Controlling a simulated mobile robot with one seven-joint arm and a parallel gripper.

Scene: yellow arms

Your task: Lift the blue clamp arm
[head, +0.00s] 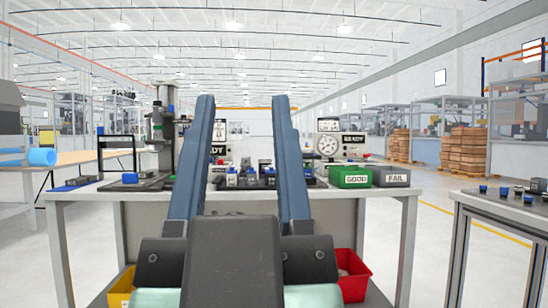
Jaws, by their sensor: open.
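My gripper (243,99) is in the foreground of the head view, its two long blue-grey fingers spread apart with nothing between the tips. It points forward toward the workbench (320,191) and covers part of the bench top. Between the fingers, small dark fixtures with blue parts (231,178) stand on the bench. They are too small and partly hidden for me to tell which blue part is the clamp arm. My gripper is apart from them.
A green GOOD bin (350,177) and a grey FAIL bin (391,177) stand at the bench's right. A dial gauge (328,146) stands behind. A column press (162,130) stands at left. A red bin (352,277) sits below. Another table (500,205) is at right, with open floor between.

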